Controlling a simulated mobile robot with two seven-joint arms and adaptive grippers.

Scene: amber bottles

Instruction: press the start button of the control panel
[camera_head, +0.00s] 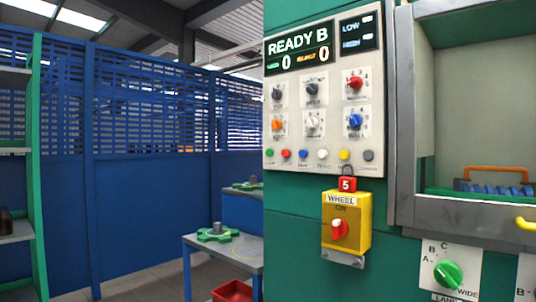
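The control panel (296,97) is a light grey plate on a green machine wall, right of the middle. Its black display (299,46) reads "READY B" with two zeros below. Under several coloured knobs runs a row of small round buttons: green (270,153), red (285,153), blue (303,153), white (322,154), yellow (344,154) and grey (368,155). Their labels are too small to read, so I cannot tell which is the start button. Neither of my grippers is in view.
A yellow "WHEEL" switch box (361,225) with a red padlock (347,184) sits below the panel. Right is a grey-framed opening (404,120); below it is a green rotary knob (448,274). A grey table (241,254) stands left of the machine, with a red bin (233,291) below.

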